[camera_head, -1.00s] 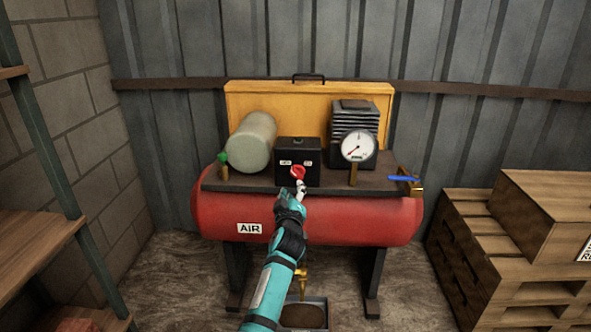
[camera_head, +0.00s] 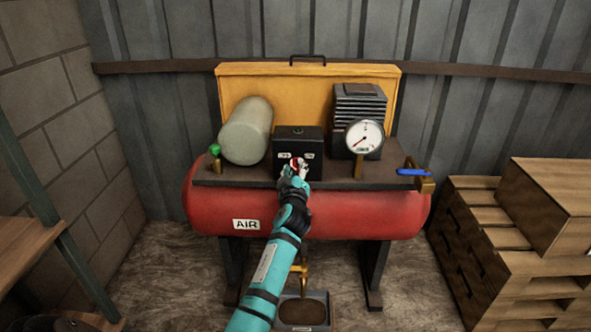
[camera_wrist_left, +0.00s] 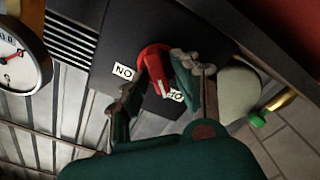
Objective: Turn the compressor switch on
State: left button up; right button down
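The compressor switch is a red rotary knob (camera_wrist_left: 155,66) on the front of a black box (camera_head: 285,139). In the left wrist view, white labels sit on both sides of it; one reads "ON" upside down, the other is partly covered. My left gripper (camera_wrist_left: 160,88) has its two fingers apart, one on each side of the knob. The right-hand finger is very close to the knob; I cannot tell whether it touches. In the head view my left gripper (camera_head: 295,174) covers most of the knob. My right gripper is not in view.
The box stands on a red air tank (camera_head: 350,215) with a pressure gauge (camera_head: 365,136), a blue-handled valve (camera_head: 414,172) and a green-knobbed valve (camera_head: 215,151). Wooden crates (camera_head: 490,245) stand at right, shelving (camera_head: 28,250) at left. A tray (camera_head: 303,310) lies below.

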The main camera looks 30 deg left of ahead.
pick_arm(q)
grip_shut()
